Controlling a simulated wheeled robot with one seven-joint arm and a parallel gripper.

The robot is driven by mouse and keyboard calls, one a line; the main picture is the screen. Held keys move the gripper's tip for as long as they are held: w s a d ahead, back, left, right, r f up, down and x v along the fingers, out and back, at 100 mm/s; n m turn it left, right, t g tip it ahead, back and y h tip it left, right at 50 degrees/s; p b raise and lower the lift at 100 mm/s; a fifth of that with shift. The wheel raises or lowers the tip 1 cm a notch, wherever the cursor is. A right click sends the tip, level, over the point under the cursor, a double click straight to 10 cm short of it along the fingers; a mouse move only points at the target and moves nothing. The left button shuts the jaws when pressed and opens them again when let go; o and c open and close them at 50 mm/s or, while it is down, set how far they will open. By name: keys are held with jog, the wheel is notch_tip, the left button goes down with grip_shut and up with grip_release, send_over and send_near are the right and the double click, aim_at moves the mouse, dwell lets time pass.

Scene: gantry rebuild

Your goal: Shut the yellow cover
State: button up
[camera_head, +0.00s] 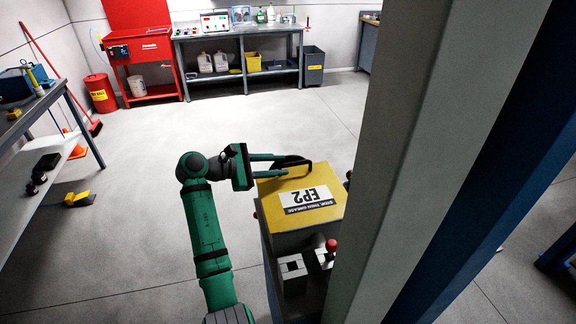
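The yellow cover (298,204) sits at the top of a grey cabinet right of my arm. It carries a white label reading "EP2", upside down in this view, and a black bar handle (306,164) along its far edge. From this angle I cannot tell whether the cover lies fully flat or is partly raised. My green gripper (284,165) is at the cover's far left corner, by the left end of the handle. Its two fingers point right and stand apart. I cannot tell whether they touch the handle or cover.
A grey and blue post (440,140) blocks the right side and hides part of the cabinet. A red-knobbed lever (331,246) and a grey block (292,272) are at the cabinet's near side. A yellow-black object (80,199) lies on the left floor. The middle floor is clear.

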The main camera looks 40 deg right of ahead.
jog(key=v, duration=0.5)
jog(key=shift+a+r, duration=0.15)
jog(key=shift+a, duration=0.15)
